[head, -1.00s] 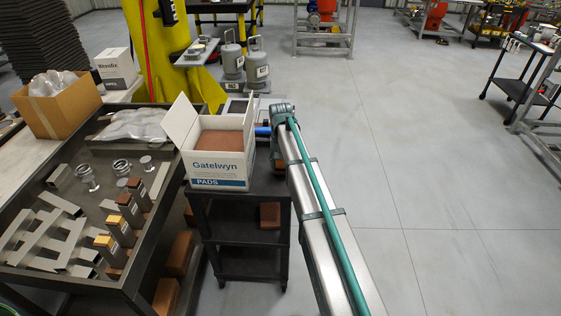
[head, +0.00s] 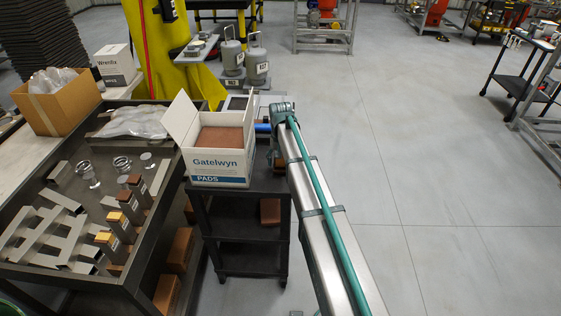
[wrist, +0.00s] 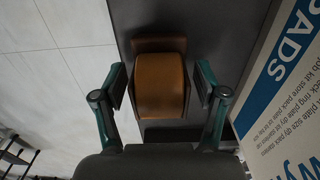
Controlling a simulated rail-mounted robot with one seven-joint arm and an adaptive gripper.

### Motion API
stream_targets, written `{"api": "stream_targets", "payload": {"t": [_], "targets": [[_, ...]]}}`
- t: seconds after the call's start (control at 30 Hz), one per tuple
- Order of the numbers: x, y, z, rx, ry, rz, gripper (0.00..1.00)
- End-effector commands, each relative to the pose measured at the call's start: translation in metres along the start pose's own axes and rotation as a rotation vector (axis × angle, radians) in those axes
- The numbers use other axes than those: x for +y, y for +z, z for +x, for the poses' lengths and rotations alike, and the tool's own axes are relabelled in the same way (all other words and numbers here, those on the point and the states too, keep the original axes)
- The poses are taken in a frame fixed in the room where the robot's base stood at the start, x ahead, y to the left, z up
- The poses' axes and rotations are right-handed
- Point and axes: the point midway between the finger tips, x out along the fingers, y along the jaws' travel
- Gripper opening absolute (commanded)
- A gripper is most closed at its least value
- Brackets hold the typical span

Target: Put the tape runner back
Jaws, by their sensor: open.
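An orange-brown, rounded block-like thing (wrist: 161,84), possibly the tape runner, lies on the dark top of a small cart (wrist: 217,28). A darker brown part shows at its far end. My gripper (wrist: 160,88) is open, with one finger on each side of this thing in the wrist view. I see a gap beside each finger; contact is not clear. In the head view my arm reaches to the cart's right side, and my fingers are hidden there.
A white open Gatelwyn pads box (head: 219,168) stands on the cart, close to the right of my gripper in the wrist view. A bench (head: 152,222) with metal parts is left of the cart. Open floor (head: 440,180) lies to the right.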

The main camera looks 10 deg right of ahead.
Motion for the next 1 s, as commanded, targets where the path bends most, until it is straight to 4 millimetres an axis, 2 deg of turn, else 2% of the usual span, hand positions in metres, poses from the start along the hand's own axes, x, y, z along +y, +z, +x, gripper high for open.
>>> {"api": "stream_targets", "payload": {"t": [0.17, 0.27, 0.7, 0.83, 1.0], "targets": [[0.000, -0.001, -0.011, 0.002, 0.000, 0.000, 0.72], [0.000, -0.001, -0.025, 0.002, -0.001, 0.000, 0.72], [0.000, -0.001, -0.101, 0.002, 0.000, 0.000, 0.72], [0.000, -0.001, -0.114, 0.001, 0.000, 0.000, 0.72], [0.000, 0.000, -0.121, 0.000, 0.000, 0.000, 0.72]]}}
